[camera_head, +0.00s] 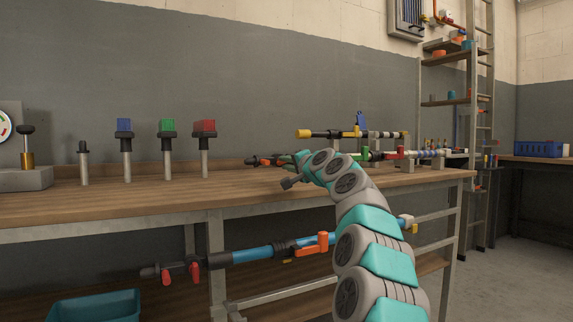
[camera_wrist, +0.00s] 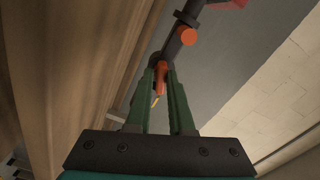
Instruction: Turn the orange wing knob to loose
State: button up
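The orange wing knob (camera_wrist: 162,78) sits on a dark pipe fitting, between the tips of my green gripper fingers in the wrist view. My gripper (camera_wrist: 162,72) has one finger on each side of it, and the knob fills the narrow gap. My gripper (camera_head: 284,160) also shows in the head view, above the bench at the left end of the lower pipe assembly. There the knob is largely hidden by the fingers. A second orange round part (camera_wrist: 188,37) stands on the dark pipe beyond the fingertips.
The wooden bench (camera_head: 130,198) carries posts with blue (camera_head: 124,125), green (camera_head: 167,126) and red (camera_head: 205,126) tops on the left. A yellow-ended pipe (camera_head: 303,133) runs behind my gripper. A blue pipe (camera_head: 252,254) hangs below the bench.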

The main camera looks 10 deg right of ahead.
jog(key=o, duration=0.4)
jog(key=shift+c, duration=0.2)
jog(key=shift+s, duration=0.15)
jog(key=shift+s+d+r, duration=0.2)
jog(key=shift+s+d, duration=0.1)
jog(key=shift+s, duration=0.3)
jog(key=shift+s+f, duration=0.15)
jog(key=shift+s, duration=0.1)
jog(key=v, duration=0.5)
jog(key=shift+s+d, duration=0.15)
jog(key=shift+s, duration=0.2)
